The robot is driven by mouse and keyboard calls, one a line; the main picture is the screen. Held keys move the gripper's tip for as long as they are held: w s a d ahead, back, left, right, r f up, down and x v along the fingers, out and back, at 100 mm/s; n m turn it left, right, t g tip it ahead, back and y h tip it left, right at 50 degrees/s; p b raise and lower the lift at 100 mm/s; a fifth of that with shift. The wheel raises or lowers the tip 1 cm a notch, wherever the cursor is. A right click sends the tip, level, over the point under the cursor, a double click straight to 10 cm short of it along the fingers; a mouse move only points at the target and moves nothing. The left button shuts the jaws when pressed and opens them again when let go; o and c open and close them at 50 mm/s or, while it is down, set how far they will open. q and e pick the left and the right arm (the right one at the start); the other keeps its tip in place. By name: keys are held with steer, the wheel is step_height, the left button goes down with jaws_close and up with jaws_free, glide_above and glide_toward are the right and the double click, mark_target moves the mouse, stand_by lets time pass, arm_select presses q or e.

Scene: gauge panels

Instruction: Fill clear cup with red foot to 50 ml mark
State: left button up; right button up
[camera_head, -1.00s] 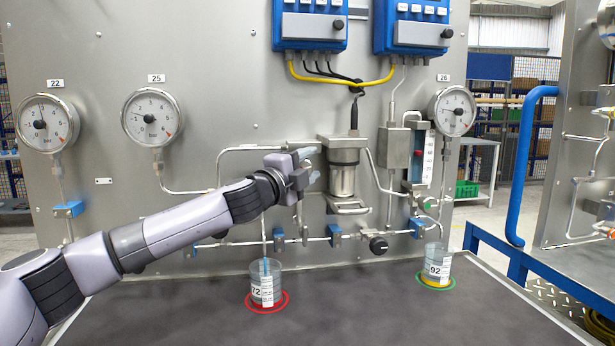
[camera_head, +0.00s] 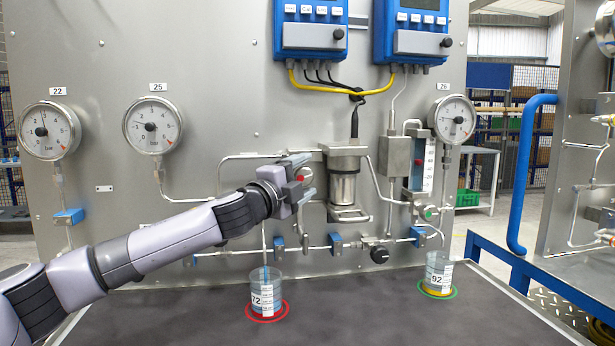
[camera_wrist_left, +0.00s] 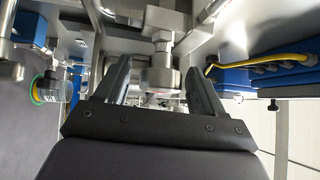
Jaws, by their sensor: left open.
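The clear cup with red foot (camera_head: 264,297), labelled 72, stands upright inside a red ring on the dark bench. A thin blue strip or stream comes down into it from the pipe above; its level against the marks is too small to read. My left gripper (camera_head: 305,177) is open in front of the panel, above and slightly right of this cup. A small red part (camera_head: 300,179) shows between its fingers. In the left wrist view, the open fingers (camera_wrist_left: 160,85) stand either side of a metal fitting (camera_wrist_left: 165,72). My right gripper is out of view.
A second cup (camera_head: 438,275), labelled 92, stands in a green ring at the right; it has a yellow foot. A steel filter housing (camera_head: 343,175) is just right of my gripper. The bench front is clear.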

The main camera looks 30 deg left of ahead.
mark_target(299, 179)
arm_select(q)
steer(key=shift+b+v, duration=0.35)
steer(key=shift+v, duration=2.15)
